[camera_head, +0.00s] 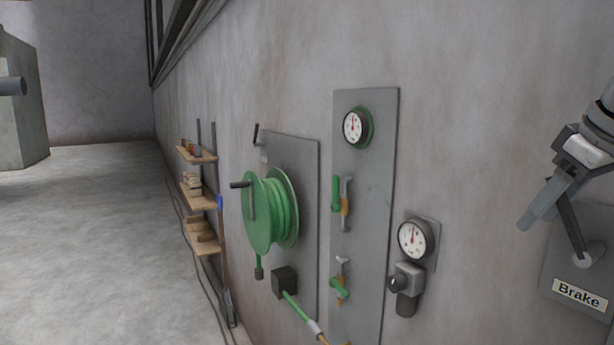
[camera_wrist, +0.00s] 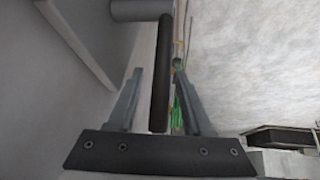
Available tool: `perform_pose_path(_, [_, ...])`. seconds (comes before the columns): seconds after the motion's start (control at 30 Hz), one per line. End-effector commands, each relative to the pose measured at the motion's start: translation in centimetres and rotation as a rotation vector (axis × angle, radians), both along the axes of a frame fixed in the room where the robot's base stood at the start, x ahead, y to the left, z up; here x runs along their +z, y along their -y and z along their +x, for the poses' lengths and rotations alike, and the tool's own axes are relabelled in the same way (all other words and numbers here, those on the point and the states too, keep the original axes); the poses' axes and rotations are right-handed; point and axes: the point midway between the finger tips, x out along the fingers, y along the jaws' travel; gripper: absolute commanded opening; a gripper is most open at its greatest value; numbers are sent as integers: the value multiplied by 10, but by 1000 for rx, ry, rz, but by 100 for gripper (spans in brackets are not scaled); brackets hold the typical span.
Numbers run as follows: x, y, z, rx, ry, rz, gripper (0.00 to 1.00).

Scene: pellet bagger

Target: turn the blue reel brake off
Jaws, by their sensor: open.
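A dark brake lever (camera_head: 571,222) is mounted on a grey plate (camera_head: 562,262) at the right edge of the head view, above a white label reading "Brake" (camera_head: 578,294). No blue reel shows in either view. My gripper (camera_head: 540,208) is open at this lever, its fingers partly overlapping it in the head view. In the wrist view the dark lever (camera_wrist: 160,90) stands between the two spread fingers of my gripper (camera_wrist: 157,72), with visible gaps on both sides. The lever's round grey pivot (camera_wrist: 141,10) shows at the top.
A green hose reel (camera_head: 270,212) with a crank hangs on a wall panel. Beside it is a tall valve panel (camera_head: 365,245) with a gauge, then a smaller gauge unit (camera_head: 412,240). Wooden shelves (camera_head: 204,247) stand farther along the wall. The floor (camera_head: 90,235) at left is open.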

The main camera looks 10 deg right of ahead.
Motion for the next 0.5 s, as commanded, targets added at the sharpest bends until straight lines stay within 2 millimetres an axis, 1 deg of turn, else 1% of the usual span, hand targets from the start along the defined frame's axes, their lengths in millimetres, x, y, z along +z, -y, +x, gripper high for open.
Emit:
perform_pose_path(0.17, [17,1,-9,-2,3,-3,50])
perform_pose_path(0.27, [36,2,-20,-2,3,-3,50])
perform_pose_path(0.5, [87,3,-49,-3,3,-2,50])
